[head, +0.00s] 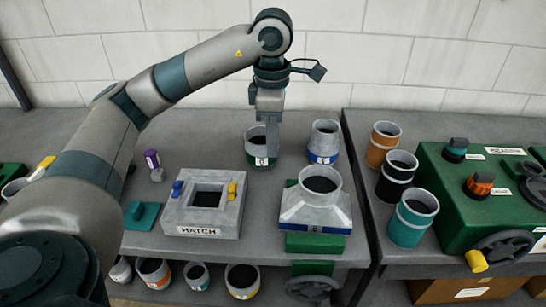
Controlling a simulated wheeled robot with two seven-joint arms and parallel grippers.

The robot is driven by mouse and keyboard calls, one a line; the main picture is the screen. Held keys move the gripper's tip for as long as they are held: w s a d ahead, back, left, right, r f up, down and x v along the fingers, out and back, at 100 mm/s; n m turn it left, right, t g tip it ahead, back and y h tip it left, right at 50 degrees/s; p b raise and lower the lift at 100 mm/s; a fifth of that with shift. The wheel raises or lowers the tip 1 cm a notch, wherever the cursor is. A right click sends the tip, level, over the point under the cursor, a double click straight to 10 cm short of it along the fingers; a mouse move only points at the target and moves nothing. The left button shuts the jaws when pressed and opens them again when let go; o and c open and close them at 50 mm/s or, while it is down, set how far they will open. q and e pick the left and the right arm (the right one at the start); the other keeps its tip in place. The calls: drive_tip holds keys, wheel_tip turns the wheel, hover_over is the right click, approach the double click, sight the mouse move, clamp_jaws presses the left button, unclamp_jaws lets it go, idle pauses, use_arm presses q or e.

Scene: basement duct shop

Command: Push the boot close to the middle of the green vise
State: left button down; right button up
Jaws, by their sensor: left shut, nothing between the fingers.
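The boot (316,208), a grey tapered fitting with a round open collar and a blue band along its lower front edge, stands upright at the table's front. The green vise (315,243) shows below its front edge, with a dark handwheel under it. Another bit of green shows at the boot's back left. The boot hides most of the vise, so I cannot tell how well it is centred. My left gripper (271,155) points down, shut and empty, behind and left of the boot, apart from it. My right gripper is not in view.
A green-banded can (254,148) is right by my left gripper; contact is unclear. A blue-banded can (324,139) stands behind the boot. The hatch block (208,232) is to its left. Several cans and a green machine (446,210) occupy the right bench.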

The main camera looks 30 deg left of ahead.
use_arm(q)
drive_tip(key=shift+r, duration=0.75)
